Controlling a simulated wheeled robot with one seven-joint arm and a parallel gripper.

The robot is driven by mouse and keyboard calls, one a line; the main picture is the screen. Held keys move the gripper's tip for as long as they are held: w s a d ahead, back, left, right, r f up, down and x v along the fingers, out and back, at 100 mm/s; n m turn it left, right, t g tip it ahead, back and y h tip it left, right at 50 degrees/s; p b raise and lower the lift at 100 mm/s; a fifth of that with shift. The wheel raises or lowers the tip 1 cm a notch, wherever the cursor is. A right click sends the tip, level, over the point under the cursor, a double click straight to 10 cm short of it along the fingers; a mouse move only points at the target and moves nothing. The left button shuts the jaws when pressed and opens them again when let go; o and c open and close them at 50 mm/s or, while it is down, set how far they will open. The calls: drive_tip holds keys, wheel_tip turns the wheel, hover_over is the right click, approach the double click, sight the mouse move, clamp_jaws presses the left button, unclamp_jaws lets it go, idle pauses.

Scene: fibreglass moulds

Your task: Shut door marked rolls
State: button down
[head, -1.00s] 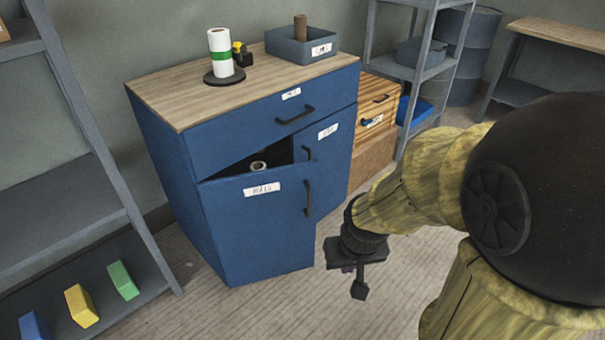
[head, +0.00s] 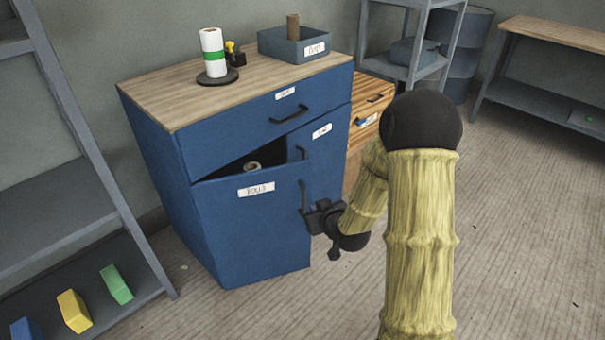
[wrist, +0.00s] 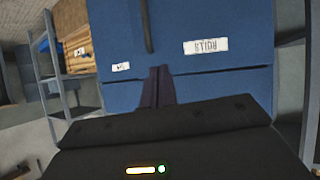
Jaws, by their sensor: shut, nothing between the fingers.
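The blue door marked rolls (head: 255,235) stands partly open on the front of the blue cabinet (head: 160,160). Its label also shows upside down in the wrist view (wrist: 206,46). My gripper (head: 308,222) is at the door's right edge, just below the handle, shut and empty. In the wrist view my shut fingers (wrist: 157,86) point at the blue door face; whether they touch it I cannot tell.
A second cabinet door (head: 324,150) with a handle is to the right, behind the open door. A grey shelf with colored blocks (head: 73,311) stands at left. A wooden drawer box (head: 368,105) and grey rack (head: 415,60) are at right. The floor at right is clear.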

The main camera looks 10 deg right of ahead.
sight(300, 166)
drive_tip(key=w+t, duration=0.1)
drive_tip(key=t, duration=0.1)
drive_tip(key=w+d+m+t, duration=0.1)
drive_tip(key=t, duration=0.1)
drive_tip(key=w+t, duration=0.1)
drive_tip(key=t, duration=0.1)
drive_tip(key=shift+w+d+f+y, duration=0.25)
drive_tip(key=shift+w+f+y, duration=0.15)
drive_tip(key=w, duration=0.4)
drive_tip(key=w+a+b, duration=0.1)
drive_tip(key=w, duration=0.4)
drive_tip(key=w+a+b, duration=0.1)
drive_tip(key=w, duration=0.4)
drive_tip(key=shift+a, duration=0.2)
